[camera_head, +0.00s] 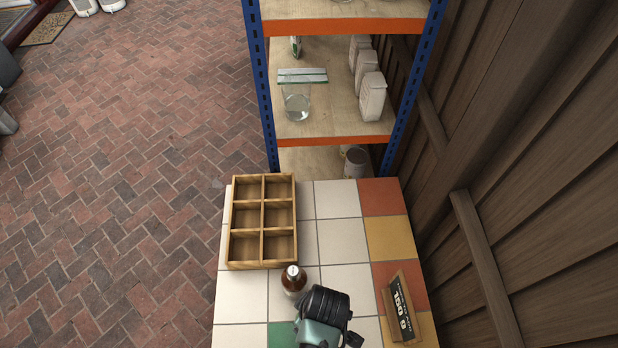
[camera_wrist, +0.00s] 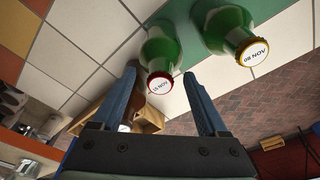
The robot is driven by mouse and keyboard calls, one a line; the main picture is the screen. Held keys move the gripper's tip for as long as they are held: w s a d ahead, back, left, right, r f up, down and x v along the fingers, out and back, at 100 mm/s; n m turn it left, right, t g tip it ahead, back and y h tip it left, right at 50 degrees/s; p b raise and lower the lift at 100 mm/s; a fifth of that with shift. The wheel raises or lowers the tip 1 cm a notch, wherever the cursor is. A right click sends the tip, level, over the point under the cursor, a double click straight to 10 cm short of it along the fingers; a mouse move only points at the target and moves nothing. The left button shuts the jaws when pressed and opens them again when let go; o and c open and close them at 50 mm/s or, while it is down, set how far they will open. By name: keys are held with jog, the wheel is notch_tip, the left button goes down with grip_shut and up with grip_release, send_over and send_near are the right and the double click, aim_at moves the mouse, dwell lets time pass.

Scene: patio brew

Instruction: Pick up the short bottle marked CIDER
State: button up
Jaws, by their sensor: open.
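A brown bottle (camera_head: 293,281) with a pale cap stands upright on the tiled tabletop in the head view, just in front of the wooden crate. No CIDER mark is legible on it. The dark end of my arm is just to its right and nearer. In the wrist view my gripper (camera_wrist: 160,77) is open, its two blue fingers apart. A green bottle with a red cap (camera_wrist: 160,83) appears between and beyond the fingertips, and a green bottle with a yellow cap (camera_wrist: 250,52) is to its right. Their sides' labels are hidden.
The crate (camera_head: 263,201) has several empty compartments. A shelf unit (camera_head: 330,141) with a glass jar (camera_head: 297,102) and pale containers (camera_head: 371,97) stands behind. A wooden wall (camera_head: 520,150) bounds the right. Tiles right of the crate are clear.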

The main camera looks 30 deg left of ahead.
jog(key=shift+f, duration=0.3)
grip_shut()
dwell(1.3)
